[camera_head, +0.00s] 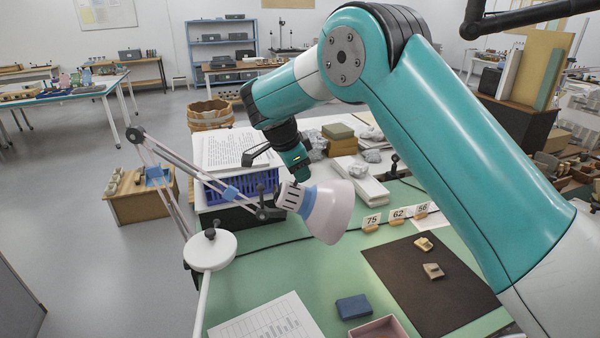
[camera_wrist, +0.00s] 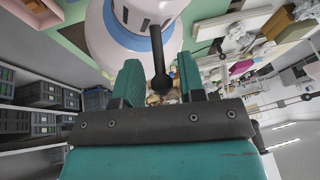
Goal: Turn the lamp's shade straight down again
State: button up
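The lamp's pale pink shade (camera_head: 330,212) has a blue band and a white slotted cap. It hangs tilted at the end of the lamp arm (camera_head: 180,172), its wide mouth facing down and to the right. In the wrist view the shade (camera_wrist: 110,35) is just beyond my fingers. A black stalk with a round knob (camera_wrist: 161,82) sticks out from it toward me. My gripper (camera_wrist: 161,88) is open, one finger on each side of the knob, with a gap showing at both sides. In the head view my gripper (camera_head: 298,170) is close against the shade's cap end.
The lamp's round white base (camera_head: 210,250) stands at the green table's left edge. A blue crate (camera_head: 240,198) with papers on top is behind the shade. Number cards (camera_head: 398,214), a brown mat (camera_head: 400,285) with sherds and a blue block (camera_head: 353,307) lie to the right and front.

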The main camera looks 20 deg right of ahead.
jog(key=shift+x, duration=0.95)
jog(key=shift+c, duration=0.2)
grip_shut()
jog(key=shift+f, duration=0.1)
